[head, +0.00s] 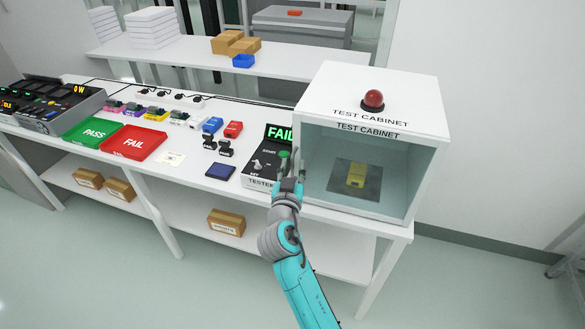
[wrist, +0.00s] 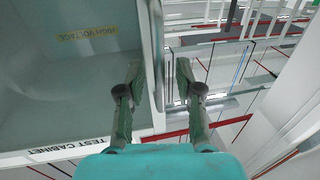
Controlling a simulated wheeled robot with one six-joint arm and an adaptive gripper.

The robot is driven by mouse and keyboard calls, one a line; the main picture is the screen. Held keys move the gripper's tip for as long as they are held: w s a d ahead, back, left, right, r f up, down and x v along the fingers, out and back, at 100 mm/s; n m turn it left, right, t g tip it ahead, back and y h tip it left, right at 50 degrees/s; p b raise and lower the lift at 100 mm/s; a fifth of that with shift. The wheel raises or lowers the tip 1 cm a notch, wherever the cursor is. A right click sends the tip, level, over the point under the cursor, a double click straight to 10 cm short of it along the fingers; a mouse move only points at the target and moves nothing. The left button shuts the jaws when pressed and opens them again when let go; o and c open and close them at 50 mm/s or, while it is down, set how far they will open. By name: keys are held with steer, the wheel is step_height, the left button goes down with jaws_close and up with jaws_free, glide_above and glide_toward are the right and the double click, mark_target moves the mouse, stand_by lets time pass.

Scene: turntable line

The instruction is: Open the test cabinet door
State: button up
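The test cabinet (head: 425,105) is a white box at the right end of the bench. Its clear front door (head: 400,170) appears closed, with a pale upright handle (head: 300,168) at its left edge. My gripper (head: 292,165) is at this left edge, in front of the tester. In the wrist view my gripper (wrist: 159,75) is open, with one finger on each side of a pale upright bar (wrist: 158,50), which looks like the handle or door edge. Gaps seem to show beside the bar; contact is hard to tell.
A yellow unit (head: 356,175) lies on a dark mat inside the cabinet. A red lamp (head: 373,99) is on top. A tester (head: 262,175) showing FAIL stands close at the left. Green and red trays (head: 133,141) lie farther left. Open floor lies in front.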

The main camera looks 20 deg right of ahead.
jaws_close()
steer(key=shift+s, duration=0.1)
